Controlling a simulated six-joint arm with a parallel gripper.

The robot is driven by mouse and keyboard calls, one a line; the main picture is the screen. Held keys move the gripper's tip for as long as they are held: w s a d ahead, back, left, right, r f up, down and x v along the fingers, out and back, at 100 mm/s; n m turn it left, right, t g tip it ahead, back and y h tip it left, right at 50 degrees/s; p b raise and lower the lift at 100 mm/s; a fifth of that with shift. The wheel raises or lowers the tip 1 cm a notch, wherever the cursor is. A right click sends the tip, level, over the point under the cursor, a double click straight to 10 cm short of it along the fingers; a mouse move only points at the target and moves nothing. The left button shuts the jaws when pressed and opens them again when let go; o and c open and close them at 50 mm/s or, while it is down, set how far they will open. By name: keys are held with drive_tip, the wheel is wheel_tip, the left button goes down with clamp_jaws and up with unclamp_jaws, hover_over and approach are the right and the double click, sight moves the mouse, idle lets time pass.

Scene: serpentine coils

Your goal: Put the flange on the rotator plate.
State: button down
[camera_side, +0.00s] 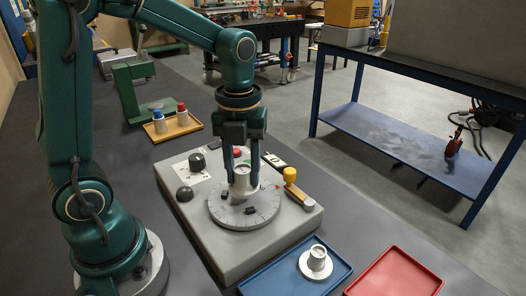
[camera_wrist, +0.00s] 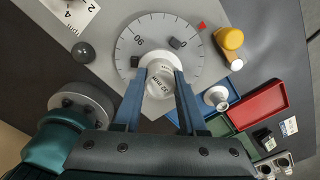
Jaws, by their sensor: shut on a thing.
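My gripper (camera_side: 243,182) points down over the rotator plate, its blue fingers closed on either side of a pale flange (camera_side: 242,187). In the wrist view, my gripper (camera_wrist: 161,76) has this flange (camera_wrist: 160,86) between its fingers, and "32 mm" reads on its top. The rotator plate (camera_side: 228,217) is a grey round disc with marks, directly below the held flange; it also shows in the wrist view (camera_wrist: 150,30). The flange looks upright and at the plate's middle. I cannot tell whether its base touches the plate.
A second pale flange (camera_side: 316,262) stands in a blue tray (camera_side: 275,280). A red tray (camera_side: 395,275) beside it is empty. A yellow knob (camera_side: 290,175) and a black dome (camera_side: 184,194) rise from the grey base block (camera_side: 215,255) near the plate. A wooden tray (camera_side: 172,128) holds two capped bottles.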

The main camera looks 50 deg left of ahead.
drive_tip(key=shift+f, duration=1.25)
drive_tip(key=shift+f, duration=0.15)
drive_tip(key=shift+c, duration=2.3)
unclamp_jaws()
